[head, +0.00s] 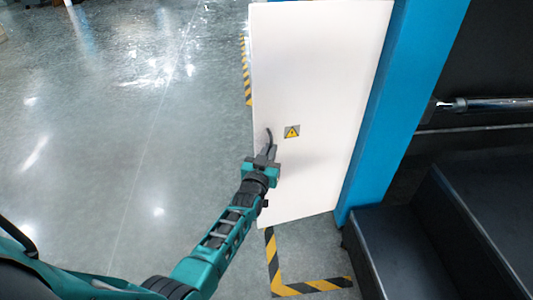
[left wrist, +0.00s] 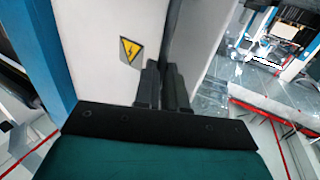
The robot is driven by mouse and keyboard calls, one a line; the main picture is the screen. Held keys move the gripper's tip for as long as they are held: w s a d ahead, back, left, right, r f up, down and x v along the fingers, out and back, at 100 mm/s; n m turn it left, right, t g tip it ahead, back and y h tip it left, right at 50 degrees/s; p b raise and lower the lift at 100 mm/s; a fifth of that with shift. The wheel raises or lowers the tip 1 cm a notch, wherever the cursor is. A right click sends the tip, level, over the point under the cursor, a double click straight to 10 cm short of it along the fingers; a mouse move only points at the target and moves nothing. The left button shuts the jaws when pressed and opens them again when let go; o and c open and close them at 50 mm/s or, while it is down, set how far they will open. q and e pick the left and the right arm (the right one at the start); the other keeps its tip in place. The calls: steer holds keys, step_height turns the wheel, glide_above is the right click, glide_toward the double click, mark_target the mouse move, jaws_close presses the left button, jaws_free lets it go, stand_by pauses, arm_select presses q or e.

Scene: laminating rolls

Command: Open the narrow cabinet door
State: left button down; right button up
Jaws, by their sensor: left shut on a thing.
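The narrow cabinet door (head: 320,80) is a white panel with a yellow warning sign, hinged side against a blue post. It stands out from the post over the floor, and its free edge is at the left. My left gripper (head: 267,150) is at the door's left part, shut on the dark door handle (head: 269,137). In the left wrist view the door (left wrist: 110,30) and its warning sign (left wrist: 132,50) are left of the fingers (left wrist: 163,85), which close on the dark upright handle (left wrist: 172,35). My right gripper is not in view.
The blue post (head: 405,90) rises right of the door. Dark machine steps (head: 400,250) and a metal rod (head: 490,103) are at the right. Yellow-black floor tape (head: 312,287) runs below the door. The grey floor (head: 110,130) at the left is clear.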

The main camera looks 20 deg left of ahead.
arm_select(q)
steer(key=shift+w+d+r+h, duration=0.1)
steer(key=shift+w+d+h, duration=0.1)
steer(key=shift+d, duration=0.3)
steer(key=shift+w+d+r+h, duration=0.1)
steer(key=shift+d+h, duration=0.1)
steer(key=shift+d, duration=0.3)
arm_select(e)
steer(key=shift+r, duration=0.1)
arm_select(q)
steer(key=c, duration=1.7)
jaws_free()
steer(key=o, duration=0.5)
steer(key=shift+w+d+f, duration=0.1)
steer(key=shift+d, duration=0.05)
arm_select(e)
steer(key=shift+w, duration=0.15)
arm_select(q)
steer(key=shift+s+a, duration=0.2)
steer(key=shift+a, duration=0.15)
